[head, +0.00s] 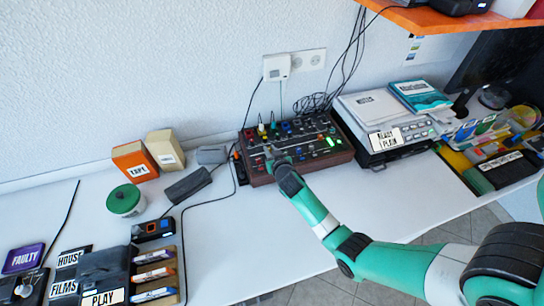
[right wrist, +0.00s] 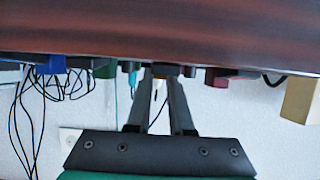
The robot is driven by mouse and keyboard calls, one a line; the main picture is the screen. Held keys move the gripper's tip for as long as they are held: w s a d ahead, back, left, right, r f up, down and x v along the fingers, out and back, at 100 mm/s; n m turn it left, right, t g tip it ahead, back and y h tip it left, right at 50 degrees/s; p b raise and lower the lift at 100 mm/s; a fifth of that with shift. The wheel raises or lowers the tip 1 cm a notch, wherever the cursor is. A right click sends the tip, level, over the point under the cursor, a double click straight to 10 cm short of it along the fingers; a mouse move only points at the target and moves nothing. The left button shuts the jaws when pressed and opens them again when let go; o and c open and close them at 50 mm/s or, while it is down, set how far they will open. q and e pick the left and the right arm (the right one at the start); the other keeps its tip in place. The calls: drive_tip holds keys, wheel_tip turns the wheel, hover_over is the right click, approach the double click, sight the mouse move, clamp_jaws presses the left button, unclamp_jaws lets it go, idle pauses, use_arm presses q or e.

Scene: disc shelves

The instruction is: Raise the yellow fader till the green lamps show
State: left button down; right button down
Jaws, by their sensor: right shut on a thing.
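A mixing console (head: 335,160) with wooden sides sits at the back middle of the table, with coloured knobs and faders on top. Small green lights (head: 331,141) glow at its right side. My right gripper (head: 274,163) is over the console's front left part. In the right wrist view its two fingers (right wrist: 160,76) are closed around a small orange-yellow cap, the yellow fader (right wrist: 165,77), at the console's edge. In the head view my gripper hides the fader. The wooden side (right wrist: 160,30) fills the top of the wrist view. My left gripper is not in view.
A printer-like box (head: 385,150) with books on top stands right of the console. An orange box (head: 133,161), a green-lidded jar (head: 124,200) and a marker tray (head: 180,262) are at left. Black cables run behind the console. The table's front middle is clear.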

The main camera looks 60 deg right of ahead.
drive_tip(key=shift+s, duration=0.1)
drive_tip(key=c, duration=0.8)
unclamp_jaws()
drive_tip(key=shift+a, duration=0.15)
drive_tip(key=p+v, duration=0.4)
drive_tip(key=v, duration=0.7)
drive_tip(key=shift+s, duration=0.25)
drive_tip(key=shift+a+r, duration=0.1)
drive_tip(key=shift+r, duration=0.05)
